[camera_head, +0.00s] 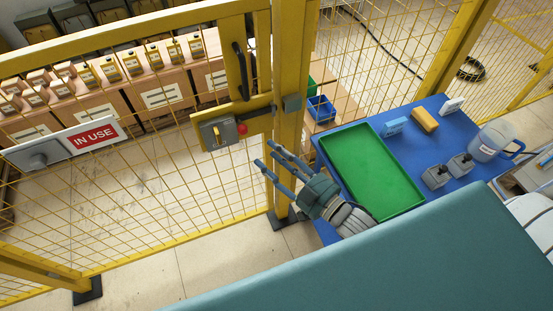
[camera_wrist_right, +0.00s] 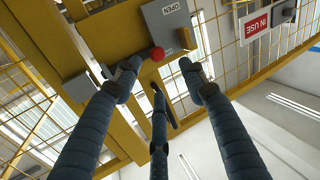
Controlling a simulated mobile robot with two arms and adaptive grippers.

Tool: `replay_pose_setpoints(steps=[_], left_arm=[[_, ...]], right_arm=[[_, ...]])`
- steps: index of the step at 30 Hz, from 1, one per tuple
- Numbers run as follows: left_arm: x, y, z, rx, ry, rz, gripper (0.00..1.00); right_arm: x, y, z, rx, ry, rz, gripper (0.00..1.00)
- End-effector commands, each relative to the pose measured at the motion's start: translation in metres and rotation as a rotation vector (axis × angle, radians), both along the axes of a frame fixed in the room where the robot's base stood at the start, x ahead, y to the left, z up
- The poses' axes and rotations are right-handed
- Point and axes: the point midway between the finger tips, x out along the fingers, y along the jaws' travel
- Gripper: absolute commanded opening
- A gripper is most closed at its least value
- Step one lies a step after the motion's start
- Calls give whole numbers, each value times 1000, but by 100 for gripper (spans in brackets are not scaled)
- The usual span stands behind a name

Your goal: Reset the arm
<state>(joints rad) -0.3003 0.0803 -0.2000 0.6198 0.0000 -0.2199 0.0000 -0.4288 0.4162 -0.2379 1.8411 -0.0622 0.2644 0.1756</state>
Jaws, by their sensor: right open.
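My right gripper (camera_head: 268,158) is open and empty, with its dark blue fingers spread. In the head view it is in front of the yellow fence post, at the left edge of the blue table. In the right wrist view its three fingers (camera_wrist_right: 158,72) point towards a grey lock box (camera_wrist_right: 168,28) marked OPEN and a red knob (camera_wrist_right: 157,53). I see no contact with them. In the head view the lock box (camera_head: 215,131) and the red knob (camera_head: 242,128) are on the yellow gate, above and left of the gripper. My left gripper is not in view.
An IN USE sign (camera_head: 95,138) hangs on the yellow mesh fence. The floor left of the post is clear.

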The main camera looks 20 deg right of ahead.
Motion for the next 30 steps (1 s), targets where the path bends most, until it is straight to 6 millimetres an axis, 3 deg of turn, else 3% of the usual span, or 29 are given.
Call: replay_pose_setpoints(steps=[6,23,26,29,30], left_arm=[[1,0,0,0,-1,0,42],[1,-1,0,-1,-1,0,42],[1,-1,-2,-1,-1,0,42],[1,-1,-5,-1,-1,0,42],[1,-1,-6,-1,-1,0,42]], right_arm=[[-13,-6,1,0,0,0,42],[-13,-7,-5,-3,8,-4,42],[-12,-15,-32,-18,56,-28,42],[-14,-30,-86,-49,154,-73,42],[-18,-37,-114,-67,206,-96,42]])
